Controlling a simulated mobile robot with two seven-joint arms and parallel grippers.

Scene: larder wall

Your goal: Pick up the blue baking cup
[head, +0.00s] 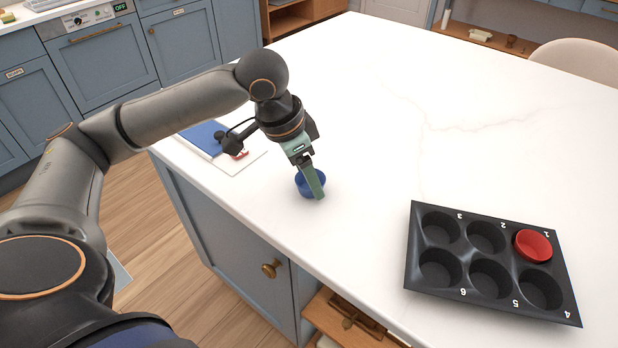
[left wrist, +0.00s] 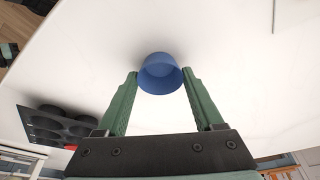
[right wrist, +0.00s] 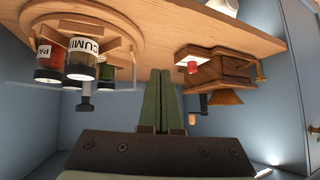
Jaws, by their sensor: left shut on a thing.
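The blue baking cup (head: 303,186) is on the white worktop near its front edge, below my left gripper (head: 317,190). In the left wrist view the cup (left wrist: 160,76) sits between the two green fingertips, which are shut on its sides. A finger hides part of the cup in the head view. I cannot tell any gap between cup and worktop. My right gripper (right wrist: 164,75) shows only in the right wrist view, its fingers together with nothing seen between them.
A black muffin tray (head: 462,262) with numbered wells lies at the right, a red cup (head: 533,246) in well 1. A blue-and-white flat item (head: 203,139) lies behind my left gripper. Spice jars (right wrist: 82,58) and a wooden box (right wrist: 218,72) show near my right gripper. The worktop's middle is clear.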

